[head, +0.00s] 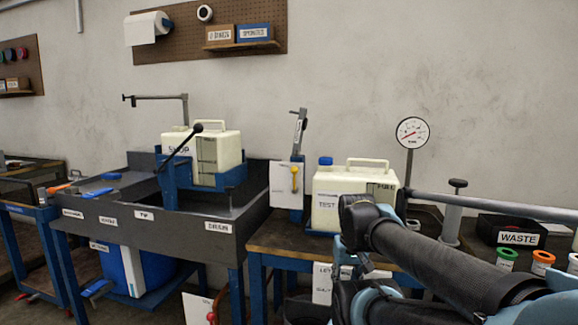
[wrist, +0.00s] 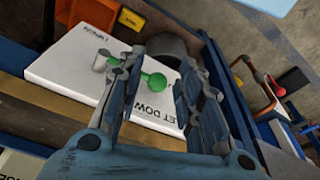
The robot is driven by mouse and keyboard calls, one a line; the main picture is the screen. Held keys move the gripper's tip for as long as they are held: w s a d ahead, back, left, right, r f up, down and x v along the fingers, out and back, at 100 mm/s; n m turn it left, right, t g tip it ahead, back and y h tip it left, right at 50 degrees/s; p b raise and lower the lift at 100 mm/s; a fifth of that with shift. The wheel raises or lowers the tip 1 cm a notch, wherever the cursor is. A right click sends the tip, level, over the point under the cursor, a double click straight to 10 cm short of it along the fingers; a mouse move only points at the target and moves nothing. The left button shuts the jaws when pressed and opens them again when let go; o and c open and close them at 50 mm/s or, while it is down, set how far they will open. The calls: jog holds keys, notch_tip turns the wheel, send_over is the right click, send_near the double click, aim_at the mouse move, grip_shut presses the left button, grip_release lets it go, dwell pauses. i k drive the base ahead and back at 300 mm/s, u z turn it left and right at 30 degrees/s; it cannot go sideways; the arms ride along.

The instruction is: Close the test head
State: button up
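In the wrist view a white panel (wrist: 75,72) with partly hidden lettering carries a small lever with a green knob (wrist: 158,80). My gripper (wrist: 158,62) is open. The green knob shows between its fingers; I cannot tell whether they touch it. In the head view a pale jug labelled TEST (head: 328,207), with a blue cap, stands on the bench. To its left, a white plate with a yellow lever (head: 294,180) is fixed to a blue post. My arm hides part of the bench front. Which part is the test head is not clear.
A round gauge (head: 411,133) stands behind my arm. A box labelled WASTE (head: 518,238) and several colour-capped containers are at the right. The dark sink (head: 235,238) holds another jug at the left. A yellow-orange block (wrist: 132,20) lies beyond the panel in the wrist view.

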aim_at(302, 122)
jog(key=z, duration=2.05)
jog(key=k, duration=1.7)
jog(key=u, duration=1.5)
jog(key=i, duration=1.05)
jog(key=z, duration=0.05)
